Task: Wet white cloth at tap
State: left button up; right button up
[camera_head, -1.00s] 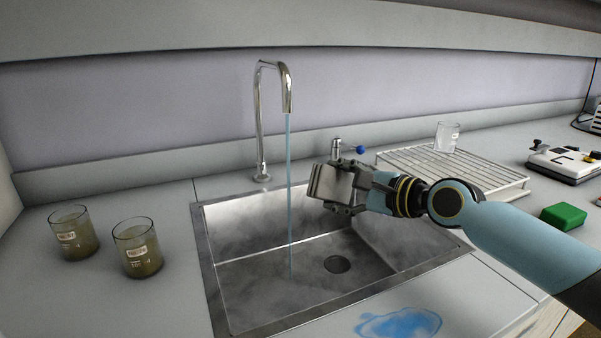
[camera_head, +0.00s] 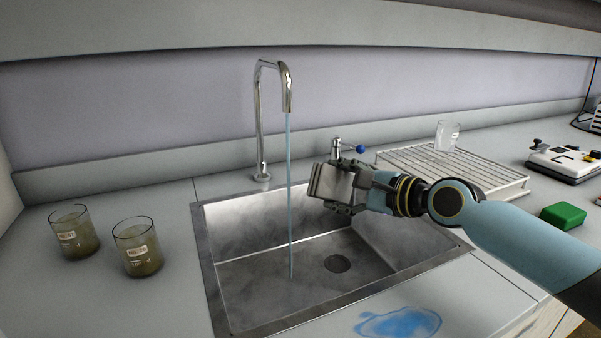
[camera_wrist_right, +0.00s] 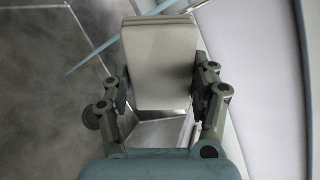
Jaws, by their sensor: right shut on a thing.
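The tap (camera_head: 260,120) stands behind the sink, and a thin blue stream of water (camera_head: 289,190) runs from its spout into the sink (camera_head: 270,260). My right gripper (camera_head: 338,185) is over the right part of the sink, to the right of the stream. It is shut on a pale folded block, the white cloth (camera_wrist_right: 160,55), which shows between its fingers in the right wrist view. In the head view the cloth (camera_head: 328,184) looks grey. It appears apart from the stream. My left gripper is not in view.
Two beakers of brownish liquid (camera_head: 75,235) (camera_head: 138,250) stand left of the sink. A tap handle with a blue knob (camera_head: 360,149) is behind my gripper. A wire rack (camera_head: 480,170) with a glass beaker (camera_head: 447,136), a green block (camera_head: 563,216) and a blue puddle (camera_head: 398,323) lie on the counter.

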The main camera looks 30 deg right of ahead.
aim_at(338, 172)
jog(key=s+r+p, duration=0.1)
jog(key=s+d+r+p, duration=0.1)
jog(key=p, duration=0.1)
jog(key=s+r+p, duration=0.1)
jog(key=s+p, duration=0.1)
jog(key=shift+d+r, duration=0.25)
jog(key=shift+r, duration=0.1)
jog(key=shift+s+d+r, duration=0.1)
jog(key=shift+s+d, duration=0.05)
jog(key=shift+s, duration=0.15)
